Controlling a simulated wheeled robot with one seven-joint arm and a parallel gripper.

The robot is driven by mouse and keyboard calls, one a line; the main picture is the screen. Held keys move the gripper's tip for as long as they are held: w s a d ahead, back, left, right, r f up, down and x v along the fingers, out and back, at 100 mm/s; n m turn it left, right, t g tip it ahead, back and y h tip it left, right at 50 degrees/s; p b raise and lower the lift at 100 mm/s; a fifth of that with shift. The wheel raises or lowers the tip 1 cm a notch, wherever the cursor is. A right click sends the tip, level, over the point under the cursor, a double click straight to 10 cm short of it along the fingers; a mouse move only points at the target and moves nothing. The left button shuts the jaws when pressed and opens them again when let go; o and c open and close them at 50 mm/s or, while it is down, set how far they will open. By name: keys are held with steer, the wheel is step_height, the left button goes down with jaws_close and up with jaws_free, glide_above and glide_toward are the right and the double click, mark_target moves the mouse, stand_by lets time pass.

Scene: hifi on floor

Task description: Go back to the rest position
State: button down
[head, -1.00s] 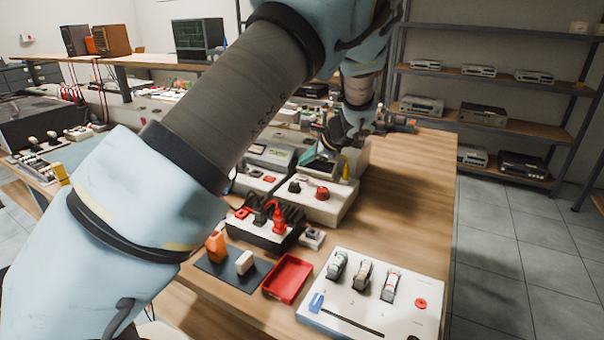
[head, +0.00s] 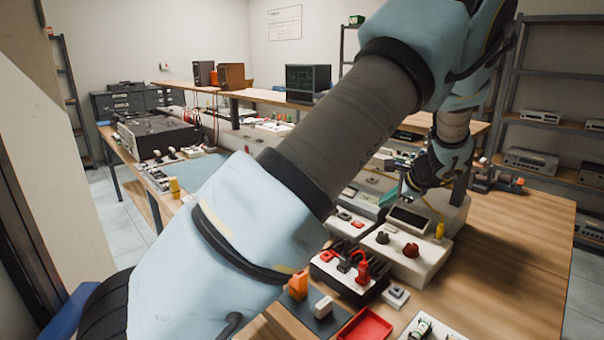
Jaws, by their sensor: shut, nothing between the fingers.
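My arm reaches across the head view from the lower left to the upper right, then bends down at the wrist. My gripper (head: 408,190) is small and dark at its end, shut with nothing held. It hangs over the back part of the workbench (head: 520,235), close behind a white instrument box (head: 420,262) with a dark screen, black and red knobs. Whether it touches anything there cannot be told. My forearm hides part of the bench.
Shelves (head: 545,125) stand at the right. A pale wall or post (head: 50,150) is close at the left. Bare wood lies right of the instruments.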

steer(key=s+a+r+n+g, duration=0.15)
steer(key=a+n, duration=0.25)
steer(key=a, duration=0.6)
steer(key=s+a+n+g, duration=0.25)
steer(key=a+n, duration=0.25)
steer(key=a, duration=0.6)
steer(key=s+a+r+n+g+h, duration=0.1)
steer(key=s+a+n+g+h, duration=0.1)
steer(key=s+a+n, duration=0.9)
steer(key=s+a+h, duration=0.1)
steer(key=s+a, duration=0.2)
steer(key=shift+s+a+r+h, duration=0.25)
steer(key=shift+r+h, duration=0.05)
steer(key=shift+r, duration=0.1)
